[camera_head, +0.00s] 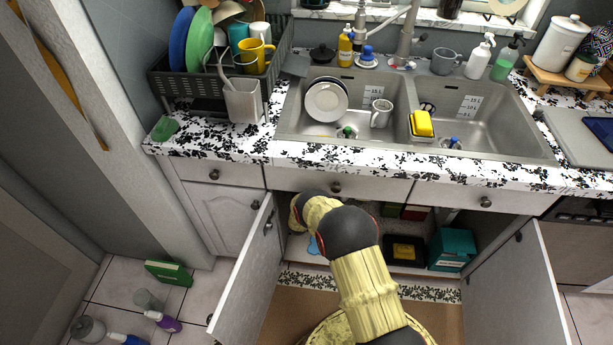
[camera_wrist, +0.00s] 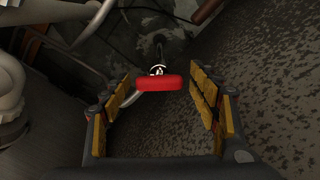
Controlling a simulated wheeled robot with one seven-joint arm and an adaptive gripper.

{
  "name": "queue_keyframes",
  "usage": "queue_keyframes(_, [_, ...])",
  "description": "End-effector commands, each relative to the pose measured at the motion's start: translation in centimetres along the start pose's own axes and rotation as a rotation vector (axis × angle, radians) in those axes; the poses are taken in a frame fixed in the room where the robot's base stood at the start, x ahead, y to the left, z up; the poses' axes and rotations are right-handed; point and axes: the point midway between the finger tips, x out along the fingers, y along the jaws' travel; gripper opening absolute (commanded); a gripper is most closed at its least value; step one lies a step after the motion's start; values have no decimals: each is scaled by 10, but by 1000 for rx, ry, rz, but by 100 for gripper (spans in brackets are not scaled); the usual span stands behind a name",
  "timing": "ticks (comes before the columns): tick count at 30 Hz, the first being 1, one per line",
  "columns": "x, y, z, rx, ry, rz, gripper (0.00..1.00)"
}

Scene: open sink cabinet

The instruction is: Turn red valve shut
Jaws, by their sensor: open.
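The red valve handle (camera_wrist: 158,83) shows in the wrist view as a short red bar with a metal stem (camera_wrist: 157,69) behind it, near the cabinet's back wall. My gripper (camera_wrist: 162,95) is open, with its yellow-padded fingers to the left and right of the handle. The handle appears between the fingers but a little beyond them, with visible gaps on both sides. I cannot tell the exact distance in depth. In the head view my arm reaches into the open sink cabinet (camera_head: 390,255), and the gripper and the valve are hidden there.
White pipes (camera_wrist: 8,85) stand at the left of the wrist view, and a thin curved hose runs near the valve. In the head view the left cabinet door (camera_head: 243,275) and right door (camera_head: 520,280) stand open beside my arm. A teal box (camera_head: 452,250) stands inside, right.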

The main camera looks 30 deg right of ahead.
Motion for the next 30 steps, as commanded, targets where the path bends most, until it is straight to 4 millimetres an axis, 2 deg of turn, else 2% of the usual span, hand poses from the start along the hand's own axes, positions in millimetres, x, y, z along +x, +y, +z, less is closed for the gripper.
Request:
queue_keyframes(4, [0,0,0,0,0,0,61])
queue_keyframes(27, [0,0,0,0,-1,-1,17])
queue_keyframes(30, [0,0,0,1,-1,-1,16])
